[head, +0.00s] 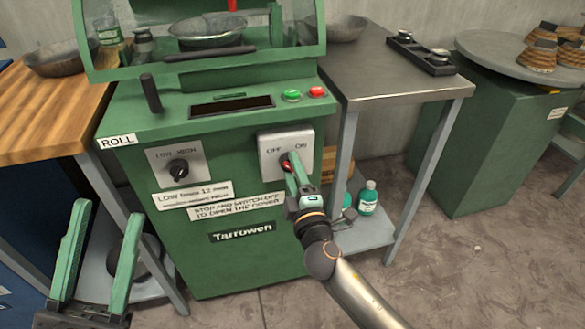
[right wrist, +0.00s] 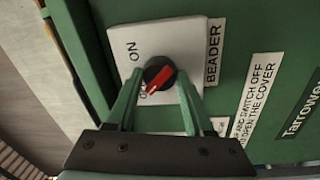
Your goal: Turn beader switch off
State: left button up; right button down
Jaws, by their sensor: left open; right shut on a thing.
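The beader switch is a black knob with a red pointer (right wrist: 158,77) on a pale plate (right wrist: 150,35) marked BEADER. In the head view the plate (head: 273,149) reads OFF at left and ON at right, and the knob is mostly hidden by my gripper. My right gripper (head: 290,164) is shut on the knob, one finger on each side. In the right wrist view the red pointer slants to the lower left, its white tip beside the OFF label, which a finger partly covers. My left gripper (head: 106,227) is open and empty at the lower left.
The green machine (head: 255,255) also carries a low/high dial (head: 179,169), green (head: 292,95) and red (head: 317,91) buttons, and a clear cover with a bowl (head: 206,31) behind it. A wooden table (head: 45,105) stands left, a metal table (head: 400,75) right.

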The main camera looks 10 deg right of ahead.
pick_arm(q)
jog(key=shift+r, duration=0.1)
pick_arm(e)
jog(key=shift+r, duration=0.1)
dwell(0.3)
jog(key=c, duration=0.6)
grip_release()
jog(key=shift+w, duration=0.1)
pick_arm(q)
jog(key=shift+r, duration=0.1)
pick_arm(e)
jog(key=o, duration=0.3)
pick_arm(q)
jog(key=shift+s+a, duration=0.1)
jog(key=shift+s, duration=0.05)
